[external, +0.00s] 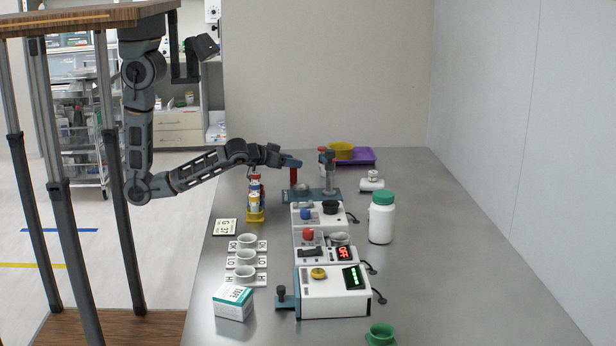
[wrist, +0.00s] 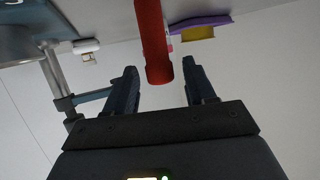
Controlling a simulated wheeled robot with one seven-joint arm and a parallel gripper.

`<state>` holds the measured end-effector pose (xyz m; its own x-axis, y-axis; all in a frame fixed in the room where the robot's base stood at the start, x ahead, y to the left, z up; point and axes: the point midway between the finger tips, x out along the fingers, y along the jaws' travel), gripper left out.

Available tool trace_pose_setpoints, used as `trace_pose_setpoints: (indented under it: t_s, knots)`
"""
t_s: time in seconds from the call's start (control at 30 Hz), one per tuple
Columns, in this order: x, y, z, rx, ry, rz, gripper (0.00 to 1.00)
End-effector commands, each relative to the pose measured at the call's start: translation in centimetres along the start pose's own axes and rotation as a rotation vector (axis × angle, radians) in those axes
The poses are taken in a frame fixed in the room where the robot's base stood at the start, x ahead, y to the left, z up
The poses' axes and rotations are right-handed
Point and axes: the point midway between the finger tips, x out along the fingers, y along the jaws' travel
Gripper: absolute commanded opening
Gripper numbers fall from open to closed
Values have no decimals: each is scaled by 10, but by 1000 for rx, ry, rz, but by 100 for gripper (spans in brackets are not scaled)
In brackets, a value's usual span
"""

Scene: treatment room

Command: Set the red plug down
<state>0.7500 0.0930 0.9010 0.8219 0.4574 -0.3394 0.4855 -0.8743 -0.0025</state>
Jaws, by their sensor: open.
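The red plug (external: 293,174) is a slim red cylinder. In the external view it is upright, just under my gripper (external: 291,161), at the left part of the blue-grey stand (external: 325,196). In the wrist view, which looks upside down, the red plug (wrist: 152,38) reaches in from the table side. Its free end lies between the two dark fingers of my gripper (wrist: 160,82), with gaps on both sides. The gripper is open. Whether the plug's lower end is fully seated on the stand cannot be told.
A grey post with a red top (external: 328,170) rises from the stand, right of the plug. A yellow bowl (external: 341,151) on a purple tray (external: 362,156) is behind. White devices (external: 320,217) stand in front, a white bottle (external: 381,222) to the right.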

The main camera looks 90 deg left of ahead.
Motion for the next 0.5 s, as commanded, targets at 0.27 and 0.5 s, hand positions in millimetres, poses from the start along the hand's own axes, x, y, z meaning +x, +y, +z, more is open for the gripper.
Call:
trace_pose_setpoints:
  t_s: [0.27, 0.5]
  knots:
    - [-58, 0, 2, 0, -1, 2, 55]
    - [-95, 0, 1, -1, -1, 2, 55]
